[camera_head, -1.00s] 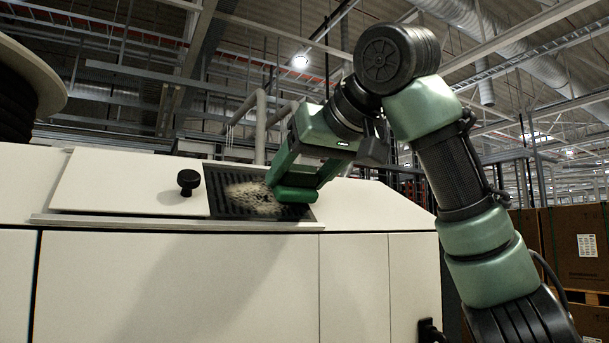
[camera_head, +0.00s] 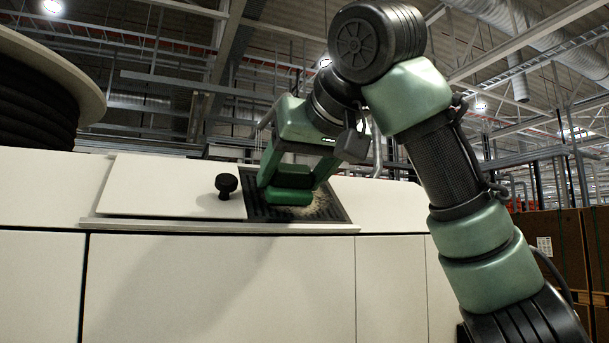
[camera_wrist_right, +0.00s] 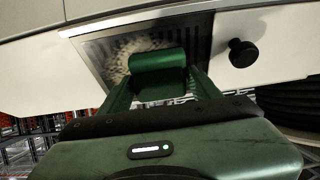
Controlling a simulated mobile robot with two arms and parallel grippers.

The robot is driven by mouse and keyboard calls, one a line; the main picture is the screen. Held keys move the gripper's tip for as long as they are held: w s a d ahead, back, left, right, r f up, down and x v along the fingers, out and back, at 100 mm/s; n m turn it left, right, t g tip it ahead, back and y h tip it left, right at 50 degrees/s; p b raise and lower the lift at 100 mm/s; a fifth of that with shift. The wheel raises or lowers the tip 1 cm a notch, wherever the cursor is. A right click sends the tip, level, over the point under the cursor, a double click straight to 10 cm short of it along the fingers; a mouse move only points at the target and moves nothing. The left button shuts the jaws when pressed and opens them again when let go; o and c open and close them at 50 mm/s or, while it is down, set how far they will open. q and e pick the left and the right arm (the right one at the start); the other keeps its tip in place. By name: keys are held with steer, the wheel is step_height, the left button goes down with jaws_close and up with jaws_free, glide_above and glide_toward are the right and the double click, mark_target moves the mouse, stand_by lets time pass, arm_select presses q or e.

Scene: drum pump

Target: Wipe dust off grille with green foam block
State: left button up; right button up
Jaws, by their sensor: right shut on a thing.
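The dark slatted grille (camera_head: 258,212) is set in the sloped top of a white cabinet. It also shows in the wrist view (camera_wrist_right: 201,36). In the wrist view, the block (camera_wrist_right: 157,60) sits between the fingertips of the gripper (camera_wrist_right: 160,72), over the grille. Pale dust (camera_head: 318,209) lies on the slats right of the block; in the wrist view, dust (camera_wrist_right: 128,50) shows left of it. Contact underneath is hidden. My left gripper is out of view.
A black knob (camera_head: 226,184) stands on the white panel (camera_head: 160,188) just left of the grille; the wrist view shows the knob (camera_wrist_right: 243,53) too. A large black reel (camera_head: 35,110) is at the far left. Brown boxes (camera_head: 550,230) stand at the right, beyond my arm.

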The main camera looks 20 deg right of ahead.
mark_target(270, 185)
steer(key=shift+a, duration=1.7)
steer(key=shift+w+a+r+p, duration=0.1)
steer(key=shift+w+r+p, duration=0.2)
steer(key=shift+p, duration=0.2)
steer(key=shift+w+d+f, duration=0.1)
steer(key=shift+d+f, duration=0.05)
steer(key=shift+d, duration=0.55)
steer(key=shift+d+f+b, duration=0.1)
steer(key=shift+d+b, duration=0.25)
steer(key=shift+d, duration=3.2)
steer(key=shift+d+r, duration=0.2)
steer(key=shift+d, duration=0.65)
steer(key=shift+d+f, duration=0.15)
steer(key=shift+d, duration=0.75)
steer(key=shift+a, duration=5.85)
steer(key=shift+d, duration=0.1)
